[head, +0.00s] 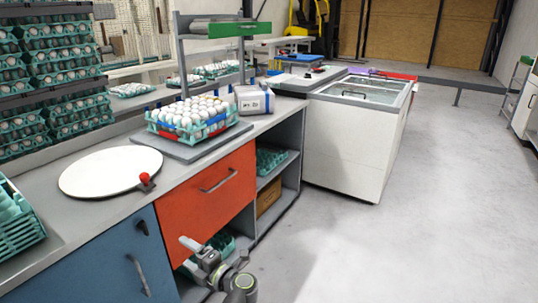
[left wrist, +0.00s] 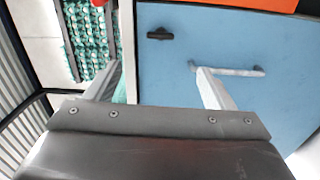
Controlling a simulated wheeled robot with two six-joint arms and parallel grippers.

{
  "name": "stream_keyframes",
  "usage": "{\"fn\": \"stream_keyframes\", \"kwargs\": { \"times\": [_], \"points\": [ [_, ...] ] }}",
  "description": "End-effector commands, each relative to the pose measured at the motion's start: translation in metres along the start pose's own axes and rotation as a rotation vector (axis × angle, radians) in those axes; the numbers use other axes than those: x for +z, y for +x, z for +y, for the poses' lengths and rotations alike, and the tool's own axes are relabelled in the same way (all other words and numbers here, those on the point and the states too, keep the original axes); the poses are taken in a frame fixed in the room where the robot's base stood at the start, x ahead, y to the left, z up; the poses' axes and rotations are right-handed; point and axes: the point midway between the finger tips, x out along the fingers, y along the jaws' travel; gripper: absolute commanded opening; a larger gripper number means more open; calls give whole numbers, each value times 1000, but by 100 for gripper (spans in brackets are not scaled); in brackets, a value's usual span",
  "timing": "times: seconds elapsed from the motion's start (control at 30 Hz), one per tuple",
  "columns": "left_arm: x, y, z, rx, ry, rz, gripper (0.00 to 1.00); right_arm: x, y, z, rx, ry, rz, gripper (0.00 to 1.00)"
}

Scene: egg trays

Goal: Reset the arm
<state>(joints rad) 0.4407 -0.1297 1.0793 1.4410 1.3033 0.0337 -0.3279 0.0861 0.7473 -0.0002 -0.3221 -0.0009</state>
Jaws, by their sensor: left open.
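My left gripper (head: 190,255) is low in front of the counter, below the orange drawer and near the open lower shelf. In the left wrist view, the two fingers of this gripper (left wrist: 158,84) stand wide apart with nothing between them. The blue cabinet door (left wrist: 180,60) and its handle (left wrist: 230,71) lie beyond the fingers; I cannot tell whether a finger touches the handle. My right gripper is in neither view.
The counter holds a round white board (head: 105,170) and a teal tray full of eggs (head: 158,136). The orange drawer (head: 208,190) and blue door (head: 105,258) are shut. A white chest freezer (head: 345,145) stands beyond. The grey floor (head: 400,240) at right is clear.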

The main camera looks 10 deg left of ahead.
Motion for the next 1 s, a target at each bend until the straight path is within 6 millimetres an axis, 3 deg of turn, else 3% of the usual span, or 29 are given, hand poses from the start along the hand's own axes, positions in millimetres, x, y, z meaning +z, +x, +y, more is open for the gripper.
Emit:
{"fn": "stream_keyframes", "kwargs": {
  "times": [0.13, 0.23, 0.37, 0.47, 0.57, 0.7, 0.9, 1.0],
  "points": [
    [-6, 2, -23, 86, 168, -134, 76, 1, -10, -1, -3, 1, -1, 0],
    [-12, -5, -58, 158, 370, -307, 76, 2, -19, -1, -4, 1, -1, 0],
    [-31, -29, -125, 203, 671, -576, 76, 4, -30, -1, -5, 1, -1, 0],
    [-62, -56, -186, 192, 909, -793, 76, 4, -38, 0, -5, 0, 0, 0],
    [-105, -86, -244, 149, 1120, -989, 76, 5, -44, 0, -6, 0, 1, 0],
    [-181, -125, -309, 58, 1375, -1229, 76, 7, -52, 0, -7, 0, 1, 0],
    [-309, -177, -371, -118, 1688, -1529, 76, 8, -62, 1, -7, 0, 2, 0],
    [-370, -197, -387, -208, 1813, -1650, 76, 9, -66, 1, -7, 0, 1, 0]
  ]
}}
